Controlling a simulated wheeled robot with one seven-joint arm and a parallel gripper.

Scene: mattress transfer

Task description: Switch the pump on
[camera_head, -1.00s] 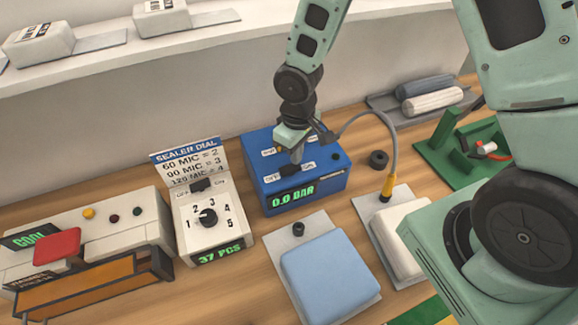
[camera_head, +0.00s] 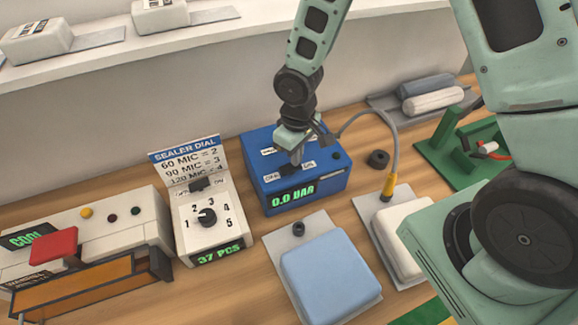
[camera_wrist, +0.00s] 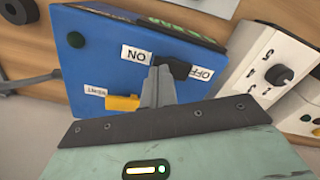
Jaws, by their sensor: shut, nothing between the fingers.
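The blue pump box (camera_head: 318,190) stands on the wooden bench with a green display (camera_head: 293,197) that appears to read zero. On its top, the black switch (camera_wrist: 180,67) sits between the ON label (camera_wrist: 136,54) and the OFF label (camera_wrist: 202,73), seemingly nearer OFF. A yellow lever (camera_wrist: 122,103) lies beside the fingers, next to another white label.
The sealer dial box (camera_head: 208,222) stands left of the pump. A blue pad (camera_head: 330,275) lies in front of it. A grey hose with a yellow fitting (camera_head: 389,186) arches on the right. A green stand (camera_head: 450,150) is at the far right.

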